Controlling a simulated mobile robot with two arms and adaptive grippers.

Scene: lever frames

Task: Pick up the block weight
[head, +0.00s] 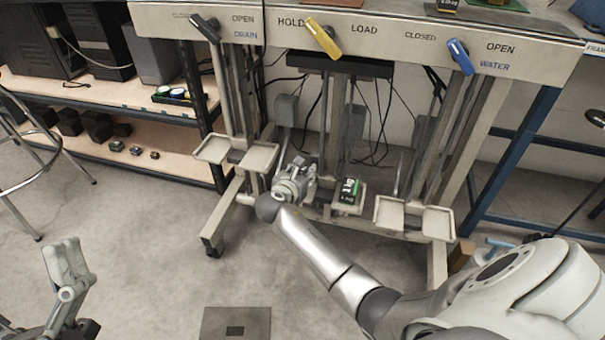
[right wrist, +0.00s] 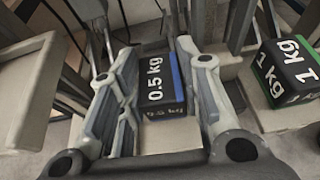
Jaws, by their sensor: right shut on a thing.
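A black block weight (right wrist: 164,85) marked 0.5 kg, with a blue edge, sits between the fingers of my right gripper (right wrist: 160,100) in the right wrist view. The fingers are shut on its two sides. In the head view my right gripper (head: 297,178) is low at the middle of the lever frame, and it hides the block there. A second block weight (head: 347,192), black and green and marked 1 kg, rests on a tray just to the right; it also shows in the right wrist view (right wrist: 288,72). My left gripper (head: 66,265) is at lower left, away from the weights.
The lever frame (head: 380,30) carries a black lever (head: 205,28), a yellow lever (head: 323,38) and a blue lever (head: 460,57). Empty trays (head: 211,149) hang at left and others (head: 388,212) at right. A shelf (head: 150,145) and stool stand left. Floor in front is mostly clear.

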